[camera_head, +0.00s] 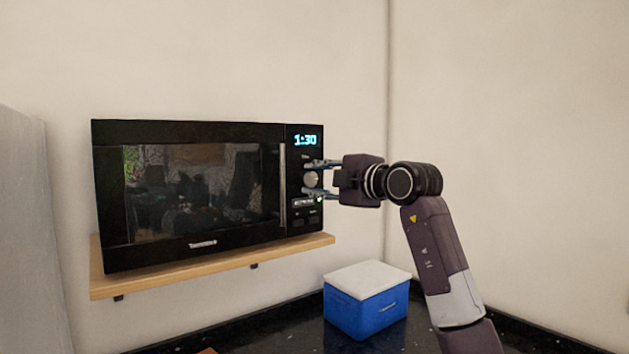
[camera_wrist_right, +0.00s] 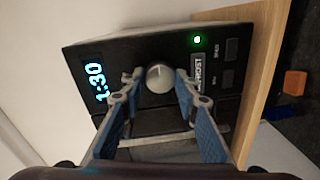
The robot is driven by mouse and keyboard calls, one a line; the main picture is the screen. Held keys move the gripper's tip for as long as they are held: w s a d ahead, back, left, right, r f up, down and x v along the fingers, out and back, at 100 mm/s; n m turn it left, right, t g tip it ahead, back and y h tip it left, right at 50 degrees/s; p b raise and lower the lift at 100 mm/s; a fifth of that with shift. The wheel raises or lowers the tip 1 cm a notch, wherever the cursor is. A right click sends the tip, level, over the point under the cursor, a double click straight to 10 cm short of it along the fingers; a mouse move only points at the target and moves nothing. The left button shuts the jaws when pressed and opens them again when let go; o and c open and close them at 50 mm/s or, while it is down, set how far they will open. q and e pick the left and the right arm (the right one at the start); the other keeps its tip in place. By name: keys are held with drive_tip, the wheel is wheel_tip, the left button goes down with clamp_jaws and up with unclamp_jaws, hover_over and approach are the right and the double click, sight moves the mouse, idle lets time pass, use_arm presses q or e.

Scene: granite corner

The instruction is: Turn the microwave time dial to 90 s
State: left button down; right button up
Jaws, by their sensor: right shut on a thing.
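The black microwave (camera_head: 190,133) has its door shut and its display (camera_head: 305,140) reads 1:30. The display also shows 1:30, turned sideways, in the right wrist view (camera_wrist_right: 97,82). The round silver time dial (camera_head: 312,179) is on the control panel below the display. It also shows in the right wrist view (camera_wrist_right: 159,78), with a pointer mark on its face. My right gripper (camera_head: 319,178) comes in from the right and is shut on the dial, one finger on each side. My left gripper is not in view.
The microwave stands on a wooden wall shelf (camera_head: 225,264). A blue cooler box with a white lid (camera_head: 365,310) sits on the dark counter below, left of my right forearm. A green light (camera_wrist_right: 197,40) glows on the panel. An orange block (camera_wrist_right: 295,83) lies beyond the shelf.

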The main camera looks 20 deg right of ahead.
idle(0.5)
drive_tip(key=o, duration=1.2)
drive_tip(key=shift+d, duration=0.1)
drive_tip(key=shift+c, duration=0.2)
drive_tip(key=v, duration=1.2)
